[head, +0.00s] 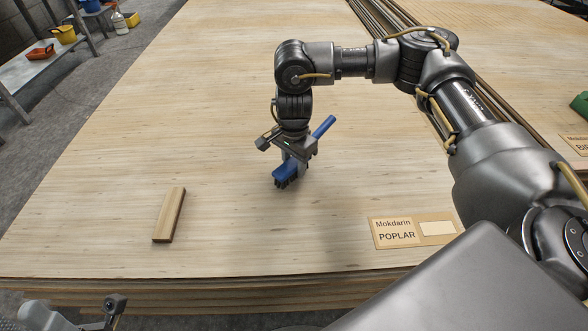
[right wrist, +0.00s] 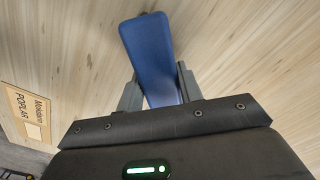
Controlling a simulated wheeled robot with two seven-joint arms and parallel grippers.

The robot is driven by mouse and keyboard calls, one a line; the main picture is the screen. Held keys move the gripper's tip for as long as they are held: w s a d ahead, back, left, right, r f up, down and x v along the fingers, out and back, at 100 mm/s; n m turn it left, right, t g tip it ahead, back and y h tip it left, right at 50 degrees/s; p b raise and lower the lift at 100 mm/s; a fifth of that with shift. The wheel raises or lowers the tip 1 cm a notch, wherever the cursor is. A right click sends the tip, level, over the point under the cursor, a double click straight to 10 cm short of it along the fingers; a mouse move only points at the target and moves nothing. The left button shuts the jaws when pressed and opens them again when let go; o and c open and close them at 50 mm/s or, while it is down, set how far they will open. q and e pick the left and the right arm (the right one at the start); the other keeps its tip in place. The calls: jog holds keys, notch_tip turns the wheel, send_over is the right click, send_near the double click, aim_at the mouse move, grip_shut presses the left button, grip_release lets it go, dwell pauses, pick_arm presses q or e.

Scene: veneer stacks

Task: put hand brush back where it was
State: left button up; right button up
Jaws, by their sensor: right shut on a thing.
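The hand brush (head: 284,172) is blue with dark bristles, and its handle points up and to the right in the head view. My right gripper (head: 295,154) is shut on the hand brush above the middle of the poplar veneer stack (head: 230,225). The bristles face down, close to the top sheet; I cannot tell whether they touch it. In the right wrist view the blue brush (right wrist: 150,50) sits between the two fingers (right wrist: 160,88). Part of my left gripper (head: 113,305) shows at the bottom left; its fingers are not clear.
A wooden block (head: 168,215) lies on the stack to the left of the brush. A Mokdarin Poplar label (head: 398,233) lies near the front edge at right. A second stack (head: 500,40) lies beyond a gap at right. A shelf (head: 45,66) with containers stands at far left.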

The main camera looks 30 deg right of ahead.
jog(key=shift+f, duration=0.6)
jog(key=shift+r, duration=0.1)
jog(key=o, duration=0.5)
jog(key=shift+f, duration=0.2)
jog(key=o, duration=0.5)
jog(key=shift+c, duration=0.2)
